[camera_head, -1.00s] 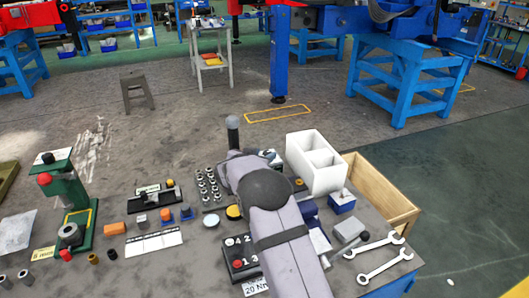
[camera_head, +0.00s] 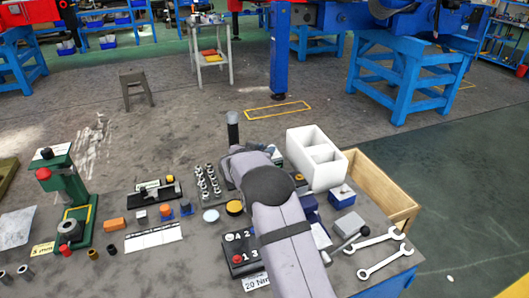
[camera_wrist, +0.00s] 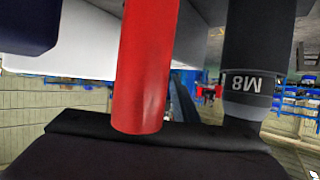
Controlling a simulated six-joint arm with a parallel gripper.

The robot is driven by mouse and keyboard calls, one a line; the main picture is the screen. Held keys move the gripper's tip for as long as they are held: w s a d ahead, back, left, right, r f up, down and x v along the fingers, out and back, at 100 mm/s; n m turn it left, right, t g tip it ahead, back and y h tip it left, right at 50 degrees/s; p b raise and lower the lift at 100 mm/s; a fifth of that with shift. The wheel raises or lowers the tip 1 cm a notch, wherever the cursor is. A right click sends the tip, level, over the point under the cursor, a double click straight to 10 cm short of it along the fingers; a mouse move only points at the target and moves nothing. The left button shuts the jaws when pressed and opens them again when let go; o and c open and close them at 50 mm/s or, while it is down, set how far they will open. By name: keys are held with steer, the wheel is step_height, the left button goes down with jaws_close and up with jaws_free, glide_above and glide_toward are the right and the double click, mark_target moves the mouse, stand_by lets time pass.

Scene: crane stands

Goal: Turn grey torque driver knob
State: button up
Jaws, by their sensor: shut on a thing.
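I cannot make out a grey torque driver knob for certain. In the wrist view a dark grey cylinder (camera_wrist: 258,60) marked M8, upside down, stands at the right. Its lower end goes behind a broad black part along the bottom edge, which seems to belong to my gripper. A red cylinder (camera_wrist: 145,70) with a rounded lower end hangs in front of that black part, left of the grey one. My gripper is shut, but its fingertips and what they hold are not clear. In the head view my arm hides the gripper.
A black box (camera_head: 236,265) with numbers and a red button lies left of my arm, by a 20 Nm label. Two wrenches (camera_head: 378,260) lie at the right. A green press stand (camera_head: 66,185) is at the left.

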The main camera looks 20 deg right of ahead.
steer(key=shift+s+d+f+n+t+y+b, duration=0.15)
steer(key=shift+n+t+y+b, duration=0.3)
steer(key=shift+b, duration=1.85)
steer(key=shift+d+f+n+t+y+b, duration=0.1)
steer(key=shift+n+t+y+b, duration=0.35)
steer(key=shift+b, duration=1.85)
steer(key=shift+n+b, duration=0.3)
steer(key=shift+b, duration=0.3)
steer(key=n+y+b, duration=0.1)
steer(key=y+b, duration=0.1)
steer(key=b, duration=0.1)
steer(key=shift+s+d+t, duration=0.1)
steer(key=shift+d+t, duration=0.1)
steer(key=shift+t, duration=0.2)
steer(key=shift+r+n+y+b, duration=0.3)
steer(key=shift+n+y, duration=0.1)
steer(key=shift+n, duration=0.2)
steer(key=o, duration=1)
